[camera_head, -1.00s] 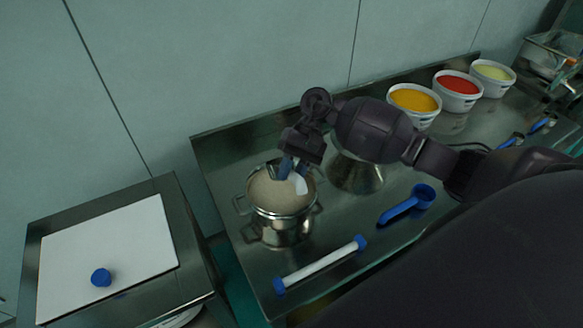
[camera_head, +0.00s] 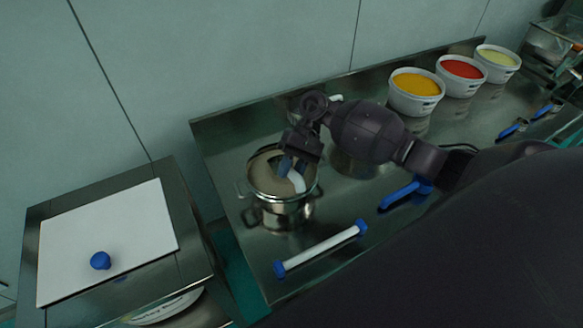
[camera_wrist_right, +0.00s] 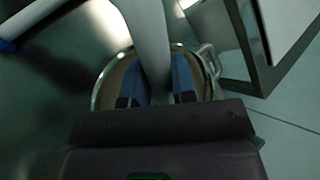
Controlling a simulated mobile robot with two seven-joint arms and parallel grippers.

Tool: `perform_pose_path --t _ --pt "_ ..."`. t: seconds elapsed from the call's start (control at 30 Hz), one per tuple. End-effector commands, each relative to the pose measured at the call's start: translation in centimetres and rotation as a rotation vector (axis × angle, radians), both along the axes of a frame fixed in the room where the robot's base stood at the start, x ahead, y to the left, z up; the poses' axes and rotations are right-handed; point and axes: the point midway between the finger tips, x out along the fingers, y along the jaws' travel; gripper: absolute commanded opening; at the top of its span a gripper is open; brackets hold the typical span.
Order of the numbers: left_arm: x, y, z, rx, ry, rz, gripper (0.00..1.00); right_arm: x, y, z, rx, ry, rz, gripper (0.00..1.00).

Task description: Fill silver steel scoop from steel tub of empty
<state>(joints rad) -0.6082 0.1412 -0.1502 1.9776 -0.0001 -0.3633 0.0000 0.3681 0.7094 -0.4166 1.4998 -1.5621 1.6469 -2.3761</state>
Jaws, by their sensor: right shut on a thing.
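The steel tub (camera_head: 283,212) stands on the steel table with pale beige material inside. It also shows in the right wrist view (camera_wrist_right: 100,96), behind the fingers. My right gripper (camera_head: 292,172) is over the tub's mouth, its blue fingers shut on the scoop (camera_head: 297,182). Only a pale, shiny part of the scoop shows in the head view, inside the tub's rim. In the right wrist view its pale handle (camera_wrist_right: 147,35) runs up between the fingers (camera_wrist_right: 160,82). I cannot tell how much the scoop holds. My left gripper is not in view.
A white tube with blue ends (camera_head: 320,250) lies in front of the tub. A blue scoop (camera_head: 405,193) lies to the right, partly behind my arm. A white board (camera_head: 105,235) with a blue cap (camera_head: 100,260) is at left.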

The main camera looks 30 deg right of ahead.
Motion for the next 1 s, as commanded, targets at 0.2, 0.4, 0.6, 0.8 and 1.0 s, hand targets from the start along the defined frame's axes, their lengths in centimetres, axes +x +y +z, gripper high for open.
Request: perform_pose_path --t 0.2,0.4,0.6,0.8,1.0 --pt "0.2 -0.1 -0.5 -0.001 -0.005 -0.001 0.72 0.4 -0.1 -1.5 0.000 0.000 0.000 0.02" --pt "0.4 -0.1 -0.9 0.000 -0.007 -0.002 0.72 0.8 -0.1 -2.7 0.001 0.000 -0.001 0.02" --pt "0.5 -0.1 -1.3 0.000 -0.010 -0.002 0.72 1.1 -0.2 -4.0 0.000 0.000 0.000 0.02" --pt "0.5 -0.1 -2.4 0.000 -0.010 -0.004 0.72 1.9 -0.3 -4.2 0.000 -0.002 0.001 0.02" --pt "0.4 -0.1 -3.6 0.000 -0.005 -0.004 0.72 2.5 -0.5 -4.3 -0.001 -0.001 0.000 0.02"
